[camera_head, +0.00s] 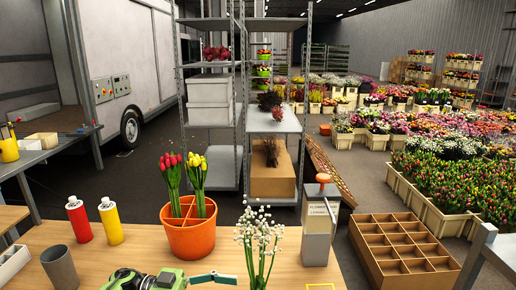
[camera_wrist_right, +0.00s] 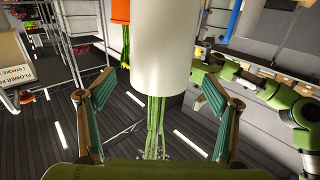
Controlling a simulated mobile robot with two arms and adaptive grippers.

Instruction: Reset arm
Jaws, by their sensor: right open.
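My left gripper (camera_head: 212,278) shows at the bottom of the head view, a green body with a teal finger pointing right, just left of the white flowers (camera_head: 262,235). Its other finger is not clear. My right gripper (camera_wrist_right: 158,88) is outside the head view. In the right wrist view, which looks upside down, its two teal fingers stand wide apart. A white cylinder (camera_wrist_right: 166,45) and the green stems (camera_wrist_right: 155,120) of the flowers appear between them, with no contact visible. A green arm of mine (camera_wrist_right: 255,85) shows at the right of that view.
An orange pot (camera_head: 190,236) with red tulips (camera_head: 171,170) and yellow tulips (camera_head: 196,168) stands on the wooden table. A red bottle (camera_head: 79,220), a yellow bottle (camera_head: 110,221) and a grey cup (camera_head: 60,268) stand left. A sign box (camera_head: 318,225) stands right. A divided crate (camera_head: 400,250) lies beyond.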

